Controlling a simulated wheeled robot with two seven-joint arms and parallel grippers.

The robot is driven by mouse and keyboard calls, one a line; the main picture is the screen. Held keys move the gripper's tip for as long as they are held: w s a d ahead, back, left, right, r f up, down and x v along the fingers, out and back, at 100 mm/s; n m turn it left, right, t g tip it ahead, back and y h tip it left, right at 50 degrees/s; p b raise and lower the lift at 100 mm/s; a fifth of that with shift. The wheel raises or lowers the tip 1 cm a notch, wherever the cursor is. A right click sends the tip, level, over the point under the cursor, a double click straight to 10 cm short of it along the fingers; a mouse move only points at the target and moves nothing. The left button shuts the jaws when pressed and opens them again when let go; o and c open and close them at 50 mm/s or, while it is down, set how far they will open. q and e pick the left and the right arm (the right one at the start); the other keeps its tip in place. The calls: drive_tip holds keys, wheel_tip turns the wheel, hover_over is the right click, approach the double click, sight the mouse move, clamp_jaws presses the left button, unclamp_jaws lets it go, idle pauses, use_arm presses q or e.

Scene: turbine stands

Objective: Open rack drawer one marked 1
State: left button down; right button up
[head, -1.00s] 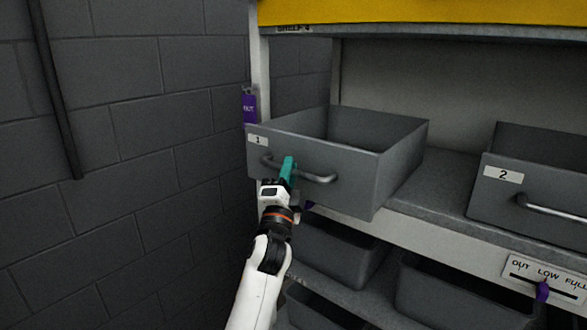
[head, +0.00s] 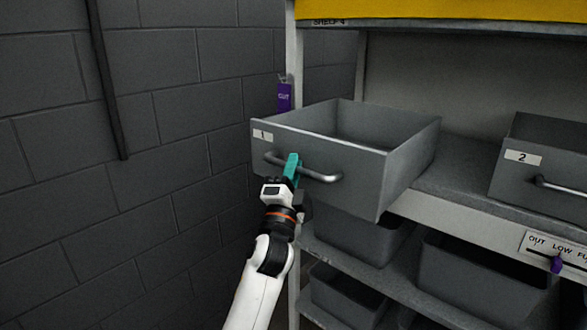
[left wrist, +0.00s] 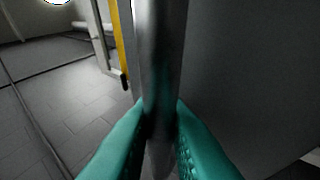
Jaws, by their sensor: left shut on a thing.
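Drawer one (head: 330,170) is a grey open-topped drawer with a small label (head: 263,135) marked 1. It juts out past the front edge of the rack shelf. Its curved metal handle (head: 320,176) runs across the front face. My left gripper (head: 291,172) has teal fingers and is shut on this handle, left of its middle. In the left wrist view the handle bar (left wrist: 162,70) passes between the two teal fingers (left wrist: 160,135). The inside of the drawer that shows looks empty. My right gripper is not in view.
Drawer two (head: 540,175), marked 2, sits on the same shelf at right. Grey bins (head: 470,285) stand on the shelves below. A purple tag (head: 284,96) hangs on the rack post. A block wall (head: 180,150) stands close at left. A slider label (head: 555,250) is at lower right.

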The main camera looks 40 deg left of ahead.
use_arm(q)
drive_tip(key=c, duration=1.7)
unclamp_jaws()
drive_tip(key=shift+c, duration=0.2)
drive_tip(key=shift+o, duration=0.2)
drive_tip(key=shift+f, duration=0.1)
drive_tip(key=b+v, duration=0.4)
drive_tip(key=v, duration=0.8)
drive_tip(key=shift+b, duration=0.3)
drive_tip(key=shift+w, duration=0.1)
